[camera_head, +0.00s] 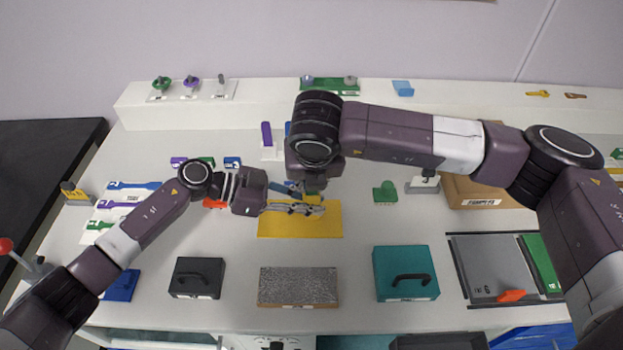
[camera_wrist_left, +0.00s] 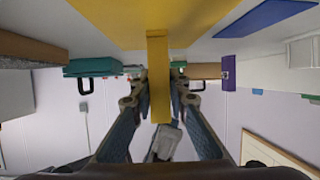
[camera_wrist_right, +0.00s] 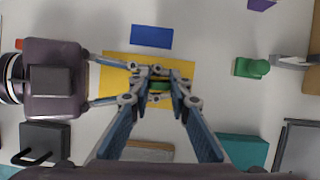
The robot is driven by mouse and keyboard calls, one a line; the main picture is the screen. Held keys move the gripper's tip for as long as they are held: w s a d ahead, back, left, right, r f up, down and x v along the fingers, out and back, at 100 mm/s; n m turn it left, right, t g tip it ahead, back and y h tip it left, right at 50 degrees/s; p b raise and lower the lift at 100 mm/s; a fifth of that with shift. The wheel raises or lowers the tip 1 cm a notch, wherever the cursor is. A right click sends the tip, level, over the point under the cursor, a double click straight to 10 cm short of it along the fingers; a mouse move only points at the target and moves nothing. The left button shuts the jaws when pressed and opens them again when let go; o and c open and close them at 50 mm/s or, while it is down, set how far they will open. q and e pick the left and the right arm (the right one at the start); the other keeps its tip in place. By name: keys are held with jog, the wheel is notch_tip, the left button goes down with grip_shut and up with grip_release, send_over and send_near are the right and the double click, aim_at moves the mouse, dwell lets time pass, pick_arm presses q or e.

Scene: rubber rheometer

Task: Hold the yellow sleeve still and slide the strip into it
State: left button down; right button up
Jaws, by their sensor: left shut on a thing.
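The yellow sleeve (camera_wrist_left: 158,85) is a narrow upright-looking bar between the fingers of my left gripper (camera_wrist_left: 159,76) in the left wrist view. In the head view my left gripper (camera_head: 308,209) reaches in from the left, low over the yellow mat (camera_head: 270,229), and is shut on the sleeve. My right gripper (camera_wrist_right: 159,72) comes from above at the same spot. A small green piece (camera_wrist_right: 158,86), perhaps the strip, shows between its fingers in the right wrist view. I cannot tell whether they grip it. The contact between strip and sleeve is hidden.
A dark box (camera_head: 197,275), a grey speckled block (camera_head: 298,283) and a teal box (camera_head: 406,272) stand along the front. A blue flat piece (camera_wrist_right: 152,37) lies behind the mat. A green piece (camera_head: 385,192) and a cardboard box (camera_head: 470,192) are to the right.

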jog(key=o, duration=0.5)
jog(key=v, duration=1.2)
pick_arm(q)
jog(key=c, duration=1.8)
grip_release()
